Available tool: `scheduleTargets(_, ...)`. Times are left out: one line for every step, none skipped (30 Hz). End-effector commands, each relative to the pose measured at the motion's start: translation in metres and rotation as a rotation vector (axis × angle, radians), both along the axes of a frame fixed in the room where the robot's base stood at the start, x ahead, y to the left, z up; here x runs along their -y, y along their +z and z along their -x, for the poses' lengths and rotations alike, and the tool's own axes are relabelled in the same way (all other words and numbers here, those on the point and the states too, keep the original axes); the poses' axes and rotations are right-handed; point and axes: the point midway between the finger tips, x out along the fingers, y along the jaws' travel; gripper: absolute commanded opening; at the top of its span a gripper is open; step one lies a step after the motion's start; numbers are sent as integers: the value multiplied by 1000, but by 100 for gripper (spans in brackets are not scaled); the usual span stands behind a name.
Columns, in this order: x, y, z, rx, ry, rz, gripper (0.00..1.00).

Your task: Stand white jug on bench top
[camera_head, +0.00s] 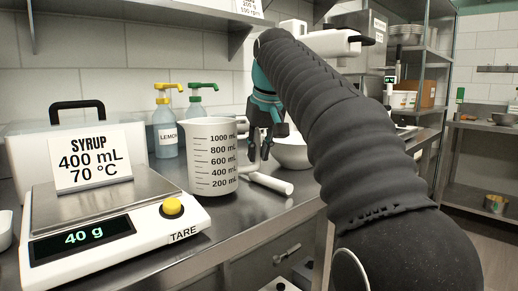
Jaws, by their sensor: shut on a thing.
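The white jug (210,160) is upright near the middle of the view, with mL marks on its front and its spout to the left. Its base is at the steel bench top (245,207), just right of the scale; I cannot tell whether it touches or is slightly above. My gripper (260,153), teal with dark fingers, is at the jug's right side, pointing down. It is shut on the jug, at the handle side. The handle and the exact contact are mostly hidden.
A scale (110,232) reading 40 g, with a syrup sign (93,163), stands at left. Two pump bottles (165,130) are behind the jug. A white cylinder (268,183) and a white bowl (292,152) are to the right. Bare bench lies in front of the jug.

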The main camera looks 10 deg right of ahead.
Motion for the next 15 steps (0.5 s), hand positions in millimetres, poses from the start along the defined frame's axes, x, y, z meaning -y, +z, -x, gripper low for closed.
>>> scheduleTargets(0, 1, 0, 1, 0, 0, 0)
scheduleTargets(0, 1, 0, 1, 0, 0, 0)
scheduleTargets(0, 1, 0, 1, 0, 0, 0)
scheduleTargets(0, 1, 0, 1, 0, 0, 0)
scheduleTargets(0, 1, 0, 1, 0, 0, 0)
scheduleTargets(0, 1, 0, 1, 0, 0, 0)
scheduleTargets(0, 1, 0, 1, 0, 0, 0)
scheduleTargets(0, 0, 0, 1, 0, 0, 0)
scheduleTargets(0, 0, 0, 1, 0, 0, 0)
scheduleTargets(0, 0, 0, 1, 0, 0, 0)
scheduleTargets(0, -1, 0, 1, 0, 0, 0)
scheduleTargets(0, -1, 0, 1, 0, 0, 0)
scheduleTargets(0, -2, 0, 1, 0, 0, 0)
scheduleTargets(0, -2, 0, 1, 0, 0, 0)
scheduleTargets(0, -3, 0, 1, 0, 0, 0)
